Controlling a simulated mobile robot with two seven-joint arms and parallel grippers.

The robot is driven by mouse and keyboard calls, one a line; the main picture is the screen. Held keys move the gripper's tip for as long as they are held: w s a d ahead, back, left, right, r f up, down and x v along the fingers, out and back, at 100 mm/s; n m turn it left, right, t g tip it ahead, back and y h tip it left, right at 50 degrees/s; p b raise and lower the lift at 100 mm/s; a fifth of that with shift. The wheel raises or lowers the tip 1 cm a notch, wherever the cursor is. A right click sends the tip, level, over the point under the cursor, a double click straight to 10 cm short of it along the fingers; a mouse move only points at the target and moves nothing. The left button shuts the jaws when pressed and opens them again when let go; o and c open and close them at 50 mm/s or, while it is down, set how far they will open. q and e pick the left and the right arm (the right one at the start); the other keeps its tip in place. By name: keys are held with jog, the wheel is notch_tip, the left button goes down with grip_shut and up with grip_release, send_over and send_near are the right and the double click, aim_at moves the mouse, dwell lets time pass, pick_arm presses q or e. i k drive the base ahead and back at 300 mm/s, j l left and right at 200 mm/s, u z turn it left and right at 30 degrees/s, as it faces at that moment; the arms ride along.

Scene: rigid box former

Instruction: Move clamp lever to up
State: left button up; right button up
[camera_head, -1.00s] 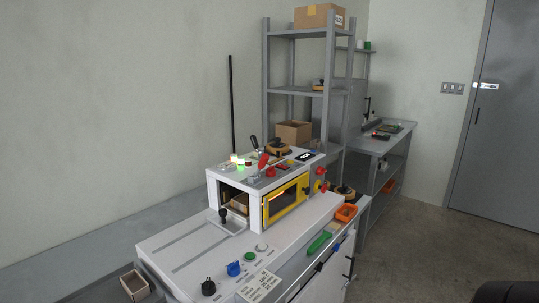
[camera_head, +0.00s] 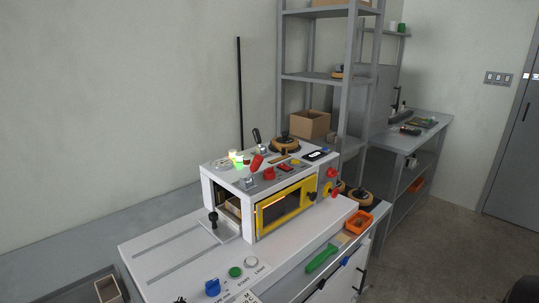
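The box former (camera_head: 222,172) is a white machine with a yellow-framed window (camera_head: 286,206) at its front. On its top stand a lever with a red grip (camera_head: 257,163), tilted on a small grey bracket, and a lever with a black grip (camera_head: 256,136) farther back. A black knob on a short post (camera_head: 213,217) stands by the left opening. I see no label telling which one is the clamp lever. Neither of my grippers is in view.
The bench has a blue knob (camera_head: 212,287), a green button (camera_head: 236,272), a green-handled tool (camera_head: 321,258) and an orange bin (camera_head: 358,222). Red knobs (camera_head: 332,173) stick out at the machine's right. A shelf rack (camera_head: 345,110) stands behind. A dark shape at the lower right is unclear.

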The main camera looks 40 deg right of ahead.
aim_at(258, 160)
jog(key=l, duration=0.65)
jog(key=i+l, duration=0.15)
jog(key=l, duration=0.55)
